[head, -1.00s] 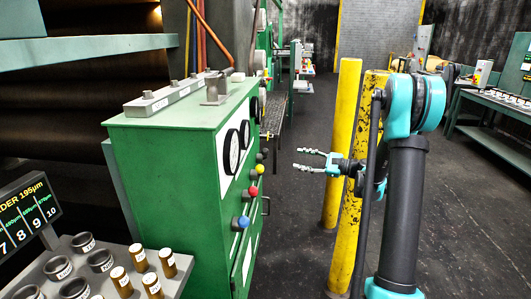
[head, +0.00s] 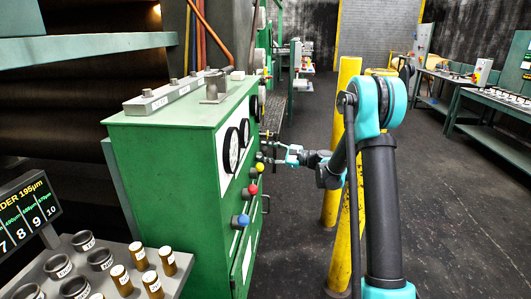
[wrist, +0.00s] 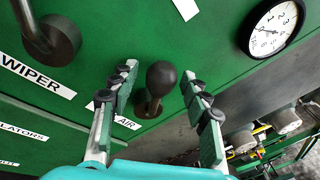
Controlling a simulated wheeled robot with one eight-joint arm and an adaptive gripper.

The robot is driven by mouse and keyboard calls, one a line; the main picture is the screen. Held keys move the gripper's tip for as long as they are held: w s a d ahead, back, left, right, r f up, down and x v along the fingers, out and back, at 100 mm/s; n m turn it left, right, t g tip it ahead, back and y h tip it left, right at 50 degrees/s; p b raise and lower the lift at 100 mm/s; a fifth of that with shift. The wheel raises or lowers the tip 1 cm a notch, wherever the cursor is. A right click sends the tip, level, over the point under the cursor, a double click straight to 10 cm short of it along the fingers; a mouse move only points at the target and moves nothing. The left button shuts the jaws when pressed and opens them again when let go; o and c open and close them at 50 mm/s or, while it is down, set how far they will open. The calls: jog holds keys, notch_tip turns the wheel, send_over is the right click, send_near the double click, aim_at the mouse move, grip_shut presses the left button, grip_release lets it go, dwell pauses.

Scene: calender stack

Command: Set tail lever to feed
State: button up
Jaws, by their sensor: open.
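In the wrist view a dark ball-knobbed lever (wrist: 161,78) stands out from the green panel (wrist: 105,30). A label ending in "AIR" (wrist: 126,123) lies beside its base, partly hidden by a finger. No readable label says "tail" or "feed", so I cannot tell which lever is the tail lever. My gripper (wrist: 159,75) is open, with one finger on each side of the dark knob and gaps visible. In the head view my gripper (head: 270,151) is at the cabinet's front face, beyond the yellow knob (head: 260,168).
A second dark lever (wrist: 60,38) sits near the "WIPER" label (wrist: 35,76). A gauge (wrist: 276,27) is at upper right. Red (head: 253,190) and blue (head: 243,220) knobs project from the green cabinet (head: 165,170). Yellow posts (head: 340,130) stand close to my arm.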

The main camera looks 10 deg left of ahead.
jog(key=shift+a, duration=0.1)
grip_shut()
dwell(0.3)
jog(key=shift+w+r, duration=0.1)
jog(key=m, duration=0.1)
jog(key=w+m, duration=0.1)
jog(key=shift+w+r+m+h, duration=0.2)
jog(key=shift+r+m+h, duration=0.2)
jog(key=w+m, duration=0.1)
jog(key=w+m+g, duration=0.1)
jog(key=m, duration=0.1)
jog(key=shift+r+h, duration=0.3)
jog(key=w+m+g, duration=0.1)
jog(key=w+m, duration=0.1)
jog(key=m, duration=0.1)
jog(key=shift+w, duration=0.15)
jog(key=shift+w+f+m+g+h, duration=0.2)
jog(key=shift+w+m+g+h, duration=0.15)
jog(key=shift+w+m, duration=0.35)
jog(key=shift+w+d+f+m+g, duration=0.1)
jog(key=shift+w+f+m+g, duration=0.3)
jog(key=shift+m, duration=0.45)
jog(key=shift+w+d+f+m+g, duration=0.1)
jog(key=shift+w+f+m, duration=0.1)
jog(key=shift+w+m, duration=0.5)
jog(key=shift+s+m, duration=0.2)
jog(key=shift+m, duration=0.05)
